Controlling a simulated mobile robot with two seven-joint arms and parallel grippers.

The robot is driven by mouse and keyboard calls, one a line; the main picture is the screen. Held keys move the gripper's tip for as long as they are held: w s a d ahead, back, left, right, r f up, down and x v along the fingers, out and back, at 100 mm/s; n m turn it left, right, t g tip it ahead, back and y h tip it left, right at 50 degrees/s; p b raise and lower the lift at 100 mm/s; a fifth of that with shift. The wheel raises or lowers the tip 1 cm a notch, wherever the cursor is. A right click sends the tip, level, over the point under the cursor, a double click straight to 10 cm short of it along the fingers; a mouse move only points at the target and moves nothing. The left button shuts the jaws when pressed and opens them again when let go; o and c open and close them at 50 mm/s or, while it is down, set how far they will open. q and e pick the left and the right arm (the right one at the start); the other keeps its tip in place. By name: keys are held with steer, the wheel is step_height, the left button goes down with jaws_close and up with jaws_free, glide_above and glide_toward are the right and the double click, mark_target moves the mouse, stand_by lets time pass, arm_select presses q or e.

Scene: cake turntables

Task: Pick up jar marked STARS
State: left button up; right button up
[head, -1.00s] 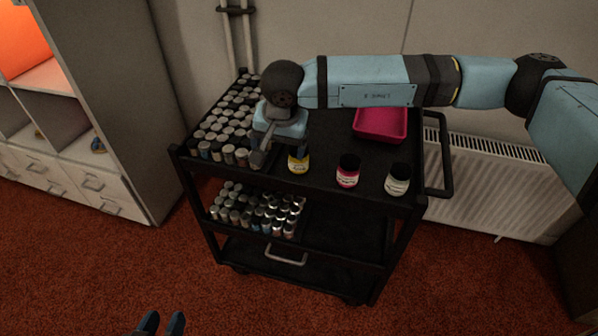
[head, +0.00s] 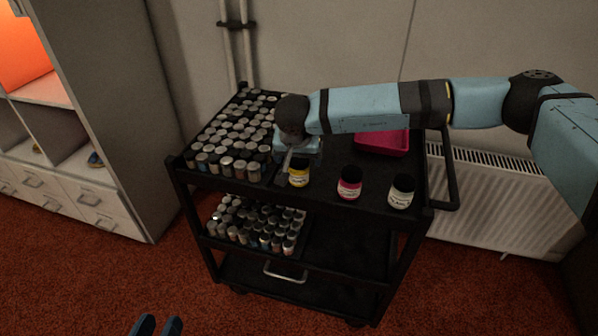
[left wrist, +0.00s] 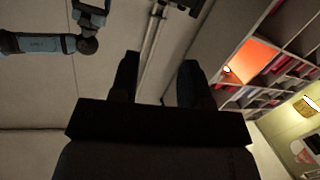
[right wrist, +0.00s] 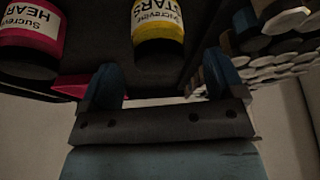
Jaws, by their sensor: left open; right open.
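The jar marked STARS (head: 299,174) is yellow with a dark lid and stands on the cart's top shelf near the front edge. In the right wrist view this jar (right wrist: 158,32) appears upside down, its STARS label readable, ahead of and between the fingers. My right gripper (right wrist: 162,78) is open and empty. In the head view the right gripper (head: 290,160) is just behind and left of the yellow jar, and the exact gap is hard to tell. My left gripper (head: 157,325) is open and empty, low at the bottom edge, far from the cart.
A pink jar (head: 349,184) and a white-labelled jar (head: 401,193) stand to the right of the yellow one. Many grey-capped jars (head: 240,130) crowd the left of the shelf. A pink tray (head: 383,143) lies behind. The cart (head: 330,203) has a handle at right.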

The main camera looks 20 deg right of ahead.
mark_target(299, 160)
steer(key=b+x, duration=0.1)
steer(key=x, duration=0.3)
steer(key=shift+f, duration=0.1)
steer(key=c, duration=0.8)
arm_select(q)
steer(key=shift+w+d+r+t+h, duration=0.1)
steer(key=shift+d+r+t+h, duration=0.15)
steer(key=shift+r, duration=0.3)
steer(key=shift+w+d+r+t+h, duration=0.1)
steer(key=shift+d+r+t+h, duration=0.15)
steer(key=shift+r, duration=0.25)
arm_select(e)
steer(key=c, duration=0.4)
steer(key=shift+o, duration=0.2)
